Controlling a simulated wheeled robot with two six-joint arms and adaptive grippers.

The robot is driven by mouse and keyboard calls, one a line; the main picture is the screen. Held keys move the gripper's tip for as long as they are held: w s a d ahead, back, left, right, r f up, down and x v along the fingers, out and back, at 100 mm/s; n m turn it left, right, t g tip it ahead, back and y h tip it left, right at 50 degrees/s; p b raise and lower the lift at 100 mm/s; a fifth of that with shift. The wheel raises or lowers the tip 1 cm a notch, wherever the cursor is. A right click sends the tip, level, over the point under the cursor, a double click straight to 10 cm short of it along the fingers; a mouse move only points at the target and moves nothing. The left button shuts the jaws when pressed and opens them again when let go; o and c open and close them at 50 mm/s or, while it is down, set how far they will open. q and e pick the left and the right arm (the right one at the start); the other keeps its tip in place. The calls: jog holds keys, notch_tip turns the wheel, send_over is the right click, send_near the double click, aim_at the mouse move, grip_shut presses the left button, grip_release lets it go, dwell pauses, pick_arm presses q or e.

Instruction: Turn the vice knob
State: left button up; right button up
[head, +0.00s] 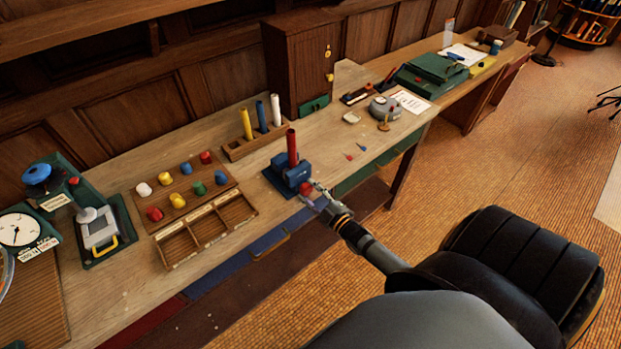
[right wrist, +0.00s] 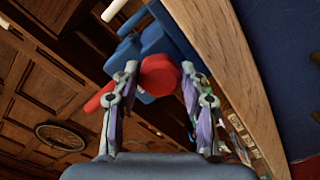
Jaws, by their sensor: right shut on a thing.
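A blue vice (head: 285,176) stands near the front edge of the wooden bench, with a red rod (head: 292,147) upright in it. Its red knob (head: 305,188) faces the front. My right gripper (head: 314,194) is at the knob. In the right wrist view the red knob (right wrist: 160,74) sits between the two fingers of my right gripper (right wrist: 160,88), which are closed on its sides. The blue vice body (right wrist: 145,48) shows behind the knob. My left gripper is not in view.
A rack with yellow, blue and white rods (head: 252,144) stands behind the vice. A board of coloured knobs (head: 184,187) and an empty divided tray (head: 214,226) lie to the left.

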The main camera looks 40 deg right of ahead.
jog(key=shift+f+n, duration=0.15)
jog(key=shift+n, duration=0.35)
jog(key=o, duration=1.1)
jog(key=shift+o, duration=0.2)
jog(key=s, duration=0.8)
jog(key=shift+d, duration=0.35)
